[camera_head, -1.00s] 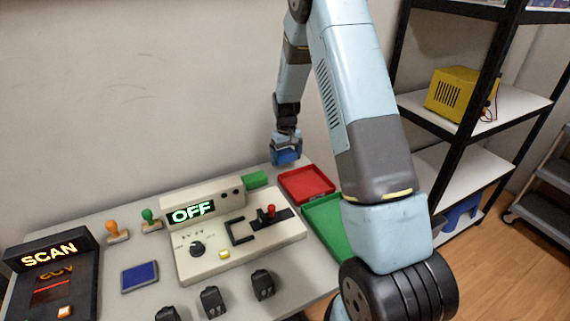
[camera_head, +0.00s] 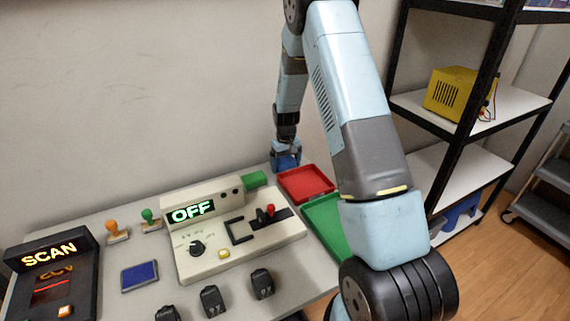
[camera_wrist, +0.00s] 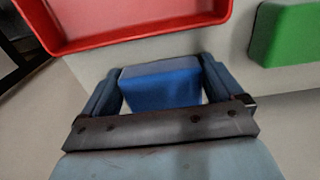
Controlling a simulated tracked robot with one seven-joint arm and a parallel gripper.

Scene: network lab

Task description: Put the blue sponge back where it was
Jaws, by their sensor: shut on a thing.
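The blue sponge (camera_wrist: 162,86) is between the two fingers of my gripper (camera_wrist: 160,88) in the wrist view, and the fingers are shut on its sides. In the head view my gripper (camera_head: 286,160) is at the back edge of the table, behind the red tray and right of the green block, with the blue sponge (camera_head: 285,165) at its end. The sponge looks low, near the table top. I cannot tell whether it touches the surface.
A red tray (camera_head: 306,184) and a green tray (camera_head: 324,222) lie near my gripper. A green block (camera_wrist: 284,36) is close by. A beige control box (camera_head: 240,246) reads OFF. A scanner (camera_head: 50,275), two stamps and a blue pad (camera_head: 140,276) stand left. A wall rises behind.

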